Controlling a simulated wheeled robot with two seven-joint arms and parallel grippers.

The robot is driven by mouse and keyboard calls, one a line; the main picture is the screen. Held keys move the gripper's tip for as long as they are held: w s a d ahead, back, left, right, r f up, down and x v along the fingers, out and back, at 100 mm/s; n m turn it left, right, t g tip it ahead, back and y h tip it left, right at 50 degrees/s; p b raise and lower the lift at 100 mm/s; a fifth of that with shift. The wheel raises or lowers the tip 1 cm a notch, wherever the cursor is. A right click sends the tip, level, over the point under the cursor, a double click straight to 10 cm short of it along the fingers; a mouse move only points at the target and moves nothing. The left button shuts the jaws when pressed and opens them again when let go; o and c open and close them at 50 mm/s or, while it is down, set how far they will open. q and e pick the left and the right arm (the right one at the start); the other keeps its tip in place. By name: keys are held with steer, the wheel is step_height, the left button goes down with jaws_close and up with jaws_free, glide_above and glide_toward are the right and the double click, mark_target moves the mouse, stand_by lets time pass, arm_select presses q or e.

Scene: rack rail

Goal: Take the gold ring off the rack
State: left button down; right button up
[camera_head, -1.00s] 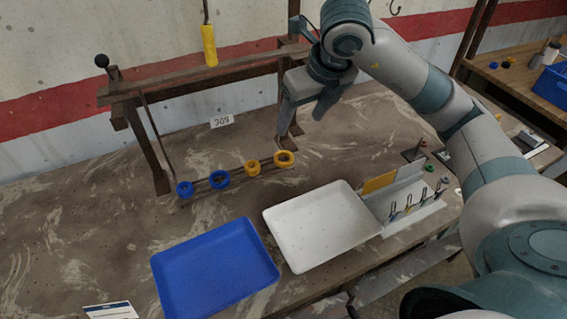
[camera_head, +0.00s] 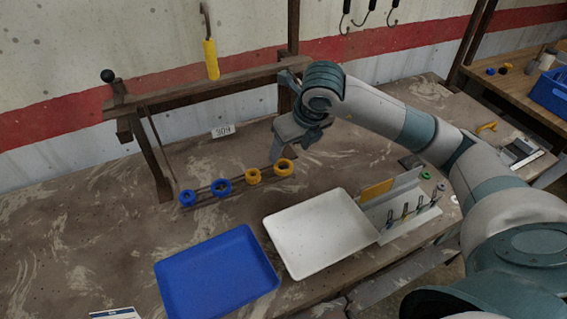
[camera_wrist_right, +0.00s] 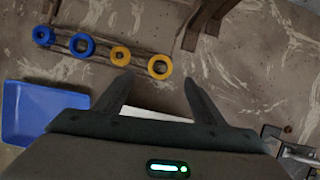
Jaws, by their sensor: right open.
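Two gold-yellow rings sit side by side on a low rail (camera_head: 236,184): a smaller one (camera_head: 253,176) and a larger one (camera_head: 284,168) at its right end. They also show in the right wrist view, the smaller (camera_wrist_right: 120,56) and the larger (camera_wrist_right: 158,67). Two blue rings (camera_head: 187,198) (camera_head: 222,187) sit further left on the rail. My right gripper (camera_head: 281,157) is open, fingers pointing down, near the larger gold ring. In the right wrist view the larger ring appears just beyond the gap between the fingertips (camera_wrist_right: 157,84), apparently not held. My left gripper is not in view.
A dark frame with a crossbar (camera_head: 200,92) stands behind the rail, its right post near my gripper. A blue tray (camera_head: 218,272) and a white tray (camera_head: 318,236) lie in front. A small tool holder (camera_head: 405,215) stands right of the white tray.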

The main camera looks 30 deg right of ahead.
mark_target(284, 165)
steer(key=shift+x, duration=1.35)
arm_select(q)
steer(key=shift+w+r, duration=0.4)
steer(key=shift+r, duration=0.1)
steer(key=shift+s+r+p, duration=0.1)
steer(key=shift+p, duration=0.25)
arm_select(e)
steer(key=shift+w+f+p, duration=0.2)
steer(key=shift+f+p, duration=0.35)
steer(key=p+x, duration=0.1)
steer(key=x, duration=0.2)
steer(key=shift+f, duration=0.1)
steer(key=shift+w+f+p, duration=0.2)
steer(key=shift+f+p, duration=0.1)
steer(key=shift+f, duration=0.15)
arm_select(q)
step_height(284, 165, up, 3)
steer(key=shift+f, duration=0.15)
arm_select(e)
steer(key=c, duration=1.2)
